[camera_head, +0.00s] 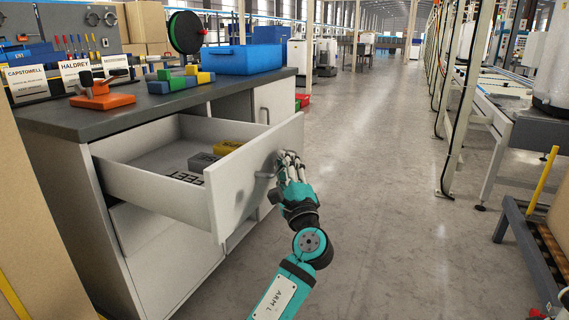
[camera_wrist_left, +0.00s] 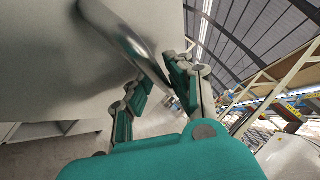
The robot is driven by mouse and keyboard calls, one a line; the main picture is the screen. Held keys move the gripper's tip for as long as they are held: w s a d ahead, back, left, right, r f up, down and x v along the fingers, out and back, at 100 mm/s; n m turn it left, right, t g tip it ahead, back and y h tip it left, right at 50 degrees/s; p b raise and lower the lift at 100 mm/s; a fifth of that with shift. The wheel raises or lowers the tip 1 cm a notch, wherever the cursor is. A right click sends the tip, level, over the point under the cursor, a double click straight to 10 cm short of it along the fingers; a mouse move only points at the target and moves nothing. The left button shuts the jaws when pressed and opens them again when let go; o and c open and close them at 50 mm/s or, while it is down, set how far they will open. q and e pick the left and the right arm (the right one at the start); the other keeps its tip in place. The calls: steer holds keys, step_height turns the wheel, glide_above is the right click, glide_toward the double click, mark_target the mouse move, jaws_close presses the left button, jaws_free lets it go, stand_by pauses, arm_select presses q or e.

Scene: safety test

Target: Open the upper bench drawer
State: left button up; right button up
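The upper bench drawer (camera_head: 182,183) is pulled well out of the grey-topped bench (camera_head: 60,118). Inside lie a yellow block (camera_head: 228,147) and a grey block (camera_head: 203,161), with dark lettering near the front. My left gripper (camera_head: 290,168) is at the outer face of the drawer front (camera_head: 252,175). In the left wrist view, the metal bar handle (camera_wrist_left: 128,38) runs between the fingers of my left gripper (camera_wrist_left: 158,85), which are closed around it. The handle is mostly hidden by the fingers in the head view. My right gripper is out of view.
On the bench top stand a blue bin (camera_head: 243,60), coloured blocks (camera_head: 180,81), an orange fixture (camera_head: 102,95) and name cards. A cardboard-coloured panel (camera_head: 30,220) is close at the left. The aisle floor (camera_head: 390,180) to the right is clear, with a conveyor (camera_head: 510,110) beyond.

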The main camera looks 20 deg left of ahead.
arm_select(q)
steer(key=shift+o, duration=0.2)
steer(key=v, duration=1.2)
steer(key=shift+w, duration=0.1)
